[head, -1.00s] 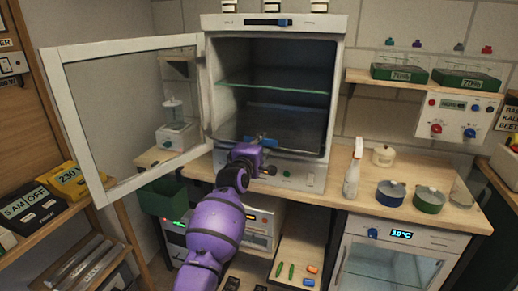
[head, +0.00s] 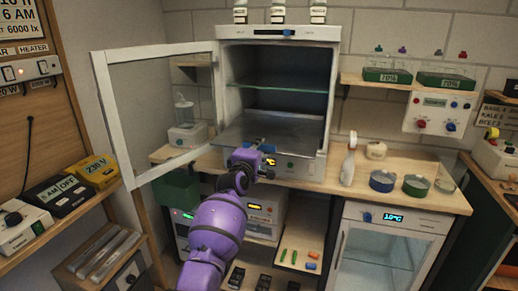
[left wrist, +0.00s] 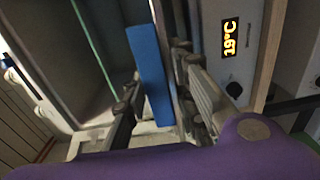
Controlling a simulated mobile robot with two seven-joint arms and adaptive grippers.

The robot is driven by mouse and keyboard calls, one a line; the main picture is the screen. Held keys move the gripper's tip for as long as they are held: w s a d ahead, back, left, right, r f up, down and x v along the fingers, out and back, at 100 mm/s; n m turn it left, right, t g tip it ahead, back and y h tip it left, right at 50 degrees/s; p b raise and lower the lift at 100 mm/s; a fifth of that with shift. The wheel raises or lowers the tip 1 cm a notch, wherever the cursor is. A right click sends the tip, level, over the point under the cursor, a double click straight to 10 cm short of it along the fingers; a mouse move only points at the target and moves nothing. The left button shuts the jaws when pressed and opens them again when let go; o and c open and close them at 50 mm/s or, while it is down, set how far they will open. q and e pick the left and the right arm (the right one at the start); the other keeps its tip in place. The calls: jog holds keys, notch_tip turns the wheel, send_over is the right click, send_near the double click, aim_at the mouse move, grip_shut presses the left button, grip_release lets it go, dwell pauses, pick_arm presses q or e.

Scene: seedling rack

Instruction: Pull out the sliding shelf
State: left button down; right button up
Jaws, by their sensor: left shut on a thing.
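The sliding shelf (head: 290,128) is the lower plate in the open grey cabinet (head: 334,70). My left gripper (head: 258,147) is at the shelf's front edge, shut on the blue handle (head: 268,148). In the left wrist view the blue handle (left wrist: 151,75) lies between the fingers of the left gripper (left wrist: 155,100). The arm and gripper hide part of the shelf front. My right gripper is not in view.
The cabinet's framed glass door (head: 128,120) stands open to the left. A glass upper shelf (head: 280,86) is above the sliding one.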

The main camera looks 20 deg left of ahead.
pick_arm(q)
jog(key=shift+s+r, duration=0.15)
jog(key=shift+r, duration=0.7)
jog(key=shift+a, duration=0.1)
jog(key=c, duration=1.6)
grip_release()
jog(key=shift+c, duration=0.2)
jog(key=shift+o, duration=0.3)
jog(key=shift+s+f, duration=0.1)
jog(key=shift+f, duration=0.05)
jog(key=shift+f, duration=0.35)
jog(key=shift+s, duration=0.1)
jog(key=s, duration=1.2)
jog(key=shift+a, duration=0.15)
